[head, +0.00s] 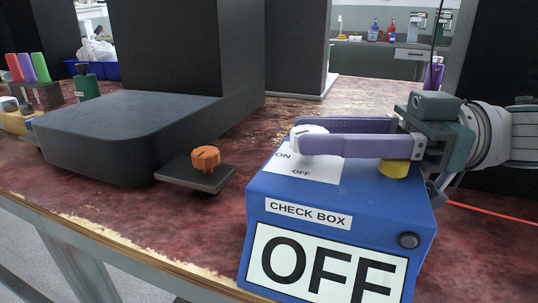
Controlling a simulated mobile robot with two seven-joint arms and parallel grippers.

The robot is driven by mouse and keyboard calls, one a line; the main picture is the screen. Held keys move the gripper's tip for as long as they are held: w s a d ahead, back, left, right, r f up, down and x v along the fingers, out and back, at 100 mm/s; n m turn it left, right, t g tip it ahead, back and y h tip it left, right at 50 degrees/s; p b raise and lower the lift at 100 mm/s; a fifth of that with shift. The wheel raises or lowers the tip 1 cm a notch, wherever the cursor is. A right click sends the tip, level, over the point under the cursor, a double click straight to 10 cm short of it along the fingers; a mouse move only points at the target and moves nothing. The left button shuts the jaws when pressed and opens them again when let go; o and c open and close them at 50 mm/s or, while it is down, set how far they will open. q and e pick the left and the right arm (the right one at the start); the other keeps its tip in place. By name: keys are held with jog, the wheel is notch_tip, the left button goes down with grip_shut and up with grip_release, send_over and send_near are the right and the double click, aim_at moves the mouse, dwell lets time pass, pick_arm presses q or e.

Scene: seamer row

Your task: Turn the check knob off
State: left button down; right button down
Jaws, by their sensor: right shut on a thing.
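The blue check box (260,190) stands at the front right of the bench, with a "CHECK BOX" label and a large sign reading "OFF" on its front. On its top is a white plate (318,177) marked "ON" and "OFF". The white check knob (308,130) sits at the plate's back edge, partly hidden by a finger. My right gripper (300,138) reaches in from the right with its long purple fingers shut on the knob. The knob's pointer cannot be made out clearly. My left gripper is not in view.
An orange knob (206,158) on a small dark plate is left of the box, beside a large dark machine base (115,130). A yellow part (394,170) sits on the box under my gripper. A red cable (490,213) runs to the right. Colored handles (28,68) stand far left.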

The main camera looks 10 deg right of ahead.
aim_at(327, 130)
jog(key=shift+w+n+g+b, duration=0.15)
jog(key=shift+n+g+b, duration=0.45)
jog(key=shift+g+b, duration=0.3)
jog(key=shift+c, duration=2.1)
grip_release()
jog(key=shift+r, duration=0.15)
notch_tip(327, 130, up, 20)
jog(key=p, duration=0.8)
